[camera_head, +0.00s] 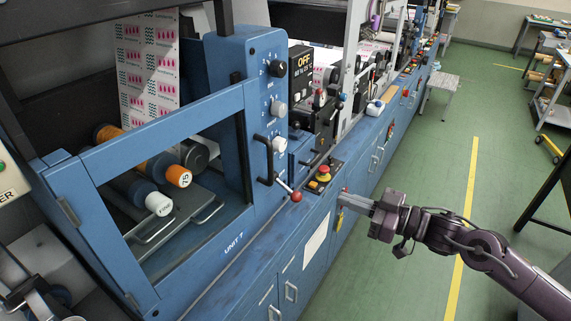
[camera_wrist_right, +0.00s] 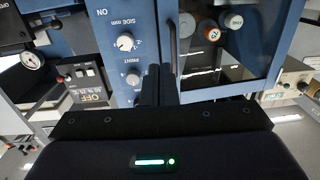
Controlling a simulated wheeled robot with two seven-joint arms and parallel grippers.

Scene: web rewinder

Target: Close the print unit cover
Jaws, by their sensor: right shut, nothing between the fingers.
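The print unit cover (camera_head: 165,128) is a blue frame around a large window on the unit marked "UNIT 7". Rollers show through its opening. A black upright bar handle (camera_head: 262,160) stands at its right side; the handle also shows in the wrist view (camera_wrist_right: 173,42). I cannot tell whether the cover sits flush or stands ajar. My right gripper (camera_head: 350,199) is shut and empty. It is right of the handle and apart from it, over the machine's front edge, pointing left. In the wrist view its fingers (camera_wrist_right: 159,84) are together, just below the handle. My left gripper is not in view.
A knob panel (camera_head: 277,105) and an "OFF" display (camera_head: 301,62) stand right of the cover. A red-ball lever (camera_head: 296,196) and a red stop button (camera_head: 323,172) stick out between the handle and my right gripper.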

